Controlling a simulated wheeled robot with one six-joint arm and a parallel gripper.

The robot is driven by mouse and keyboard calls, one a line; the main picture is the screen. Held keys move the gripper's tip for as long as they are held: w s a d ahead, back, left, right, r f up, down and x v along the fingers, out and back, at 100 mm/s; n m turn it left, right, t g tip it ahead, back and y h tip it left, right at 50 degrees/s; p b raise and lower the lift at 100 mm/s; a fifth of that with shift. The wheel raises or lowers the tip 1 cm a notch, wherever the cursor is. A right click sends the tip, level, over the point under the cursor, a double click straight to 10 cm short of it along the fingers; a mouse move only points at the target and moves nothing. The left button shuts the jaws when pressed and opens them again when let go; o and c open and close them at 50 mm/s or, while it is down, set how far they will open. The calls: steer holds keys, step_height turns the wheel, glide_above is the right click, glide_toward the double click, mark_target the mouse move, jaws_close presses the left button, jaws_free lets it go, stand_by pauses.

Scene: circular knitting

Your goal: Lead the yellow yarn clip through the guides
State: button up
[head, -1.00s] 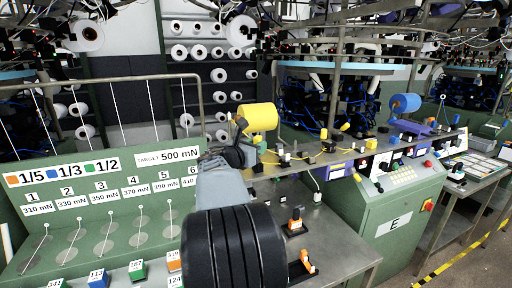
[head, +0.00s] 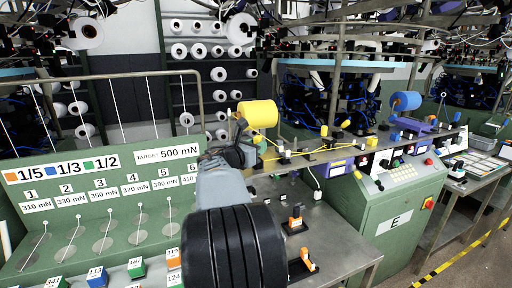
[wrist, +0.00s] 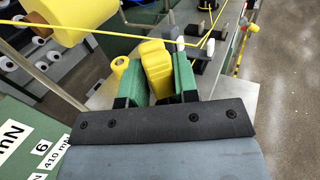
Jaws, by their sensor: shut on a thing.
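My gripper (wrist: 158,76) is shut on the yellow yarn clip (wrist: 154,58), held between its green pads in the wrist view. In the head view the gripper is mostly hidden behind my own arm; a bit of yellow shows beside it. The yellow yarn spool (head: 258,114) stands just behind the gripper and also shows in the wrist view (wrist: 72,14). Yellow yarn (wrist: 110,33) runs from it, past the clip, to the right. A dark guide with a white-tipped post (wrist: 180,44) stands just beyond the right finger. Further guides (head: 285,157) line the rail.
A round yellow piece (wrist: 120,65) shows left of the left finger. A green console marked E (head: 395,222) stands right of the metal table (head: 335,225). A green tension board (head: 100,185) is at left. A blue spool (head: 406,102) stands farther right.

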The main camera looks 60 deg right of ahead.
steer(key=shift+f+b, duration=0.35)
steer(key=shift+f, duration=0.05)
steer(key=shift+f, duration=0.25)
steer(key=shift+f+b, duration=0.45)
steer(key=shift+b, duration=0.15)
stand_by(0.5)
steer(key=o, duration=0.9)
steer(key=w+a+b, duration=0.1)
steer(key=a+b, duration=0.1)
steer(key=a, duration=1.1)
steer(key=shift+w+a, duration=0.35)
steer(key=shift+w, duration=0.05)
